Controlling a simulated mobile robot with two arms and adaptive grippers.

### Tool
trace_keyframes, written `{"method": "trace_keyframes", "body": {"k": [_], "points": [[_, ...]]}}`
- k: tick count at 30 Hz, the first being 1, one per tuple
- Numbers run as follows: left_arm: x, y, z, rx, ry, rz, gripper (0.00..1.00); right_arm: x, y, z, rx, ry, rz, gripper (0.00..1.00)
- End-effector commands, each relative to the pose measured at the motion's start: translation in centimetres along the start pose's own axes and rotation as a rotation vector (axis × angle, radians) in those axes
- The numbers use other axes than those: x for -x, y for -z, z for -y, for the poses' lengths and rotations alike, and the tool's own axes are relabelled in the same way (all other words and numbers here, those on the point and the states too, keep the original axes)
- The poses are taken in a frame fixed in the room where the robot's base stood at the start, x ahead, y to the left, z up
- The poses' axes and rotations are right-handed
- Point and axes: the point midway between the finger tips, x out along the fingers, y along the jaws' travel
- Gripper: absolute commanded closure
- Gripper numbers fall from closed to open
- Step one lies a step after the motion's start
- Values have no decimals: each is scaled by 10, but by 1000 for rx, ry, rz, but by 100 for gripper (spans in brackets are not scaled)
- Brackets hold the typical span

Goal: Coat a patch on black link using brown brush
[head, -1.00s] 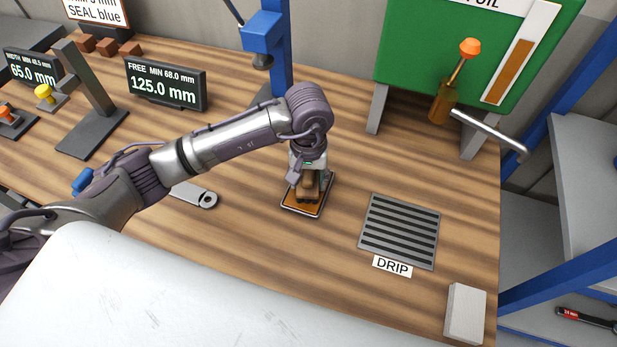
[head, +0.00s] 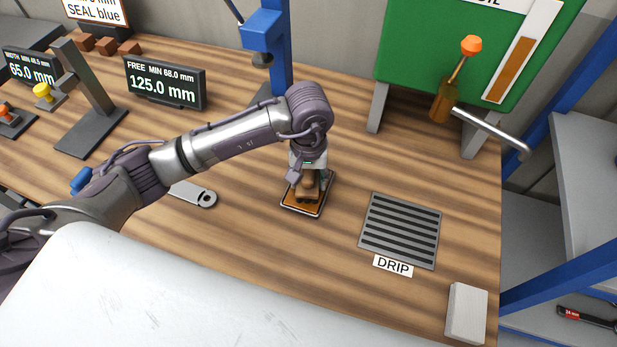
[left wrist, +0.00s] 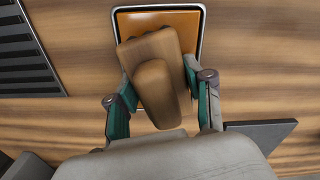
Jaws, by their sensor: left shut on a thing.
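My left gripper (head: 309,180) points down over a small shallow tray (head: 287,207) with an orange-brown surface. It is shut on the brown brush (head: 307,191), whose rounded wooden body sits over the tray. In the left wrist view the brush (left wrist: 158,85) lies between the green-padded fingers of my gripper (left wrist: 160,90), in front of the tray's rim (left wrist: 204,32). The brush's underside is hidden, so I cannot tell whether it touches the tray.
A slotted drip grate (head: 364,232) lies right of the tray, with a DRIP label (head: 393,266). A pale block (head: 465,312) stands at the front right. Bare bench surrounds the tray.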

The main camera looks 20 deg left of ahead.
Motion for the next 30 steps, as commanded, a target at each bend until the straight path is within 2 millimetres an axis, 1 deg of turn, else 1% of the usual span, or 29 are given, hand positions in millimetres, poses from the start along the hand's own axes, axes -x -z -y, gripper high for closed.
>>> {"method": "trace_keyframes", "body": {"k": [30], "points": [[-2,-1,0,0,2,2,76,-7,0,3,0,4,0,24]]}}
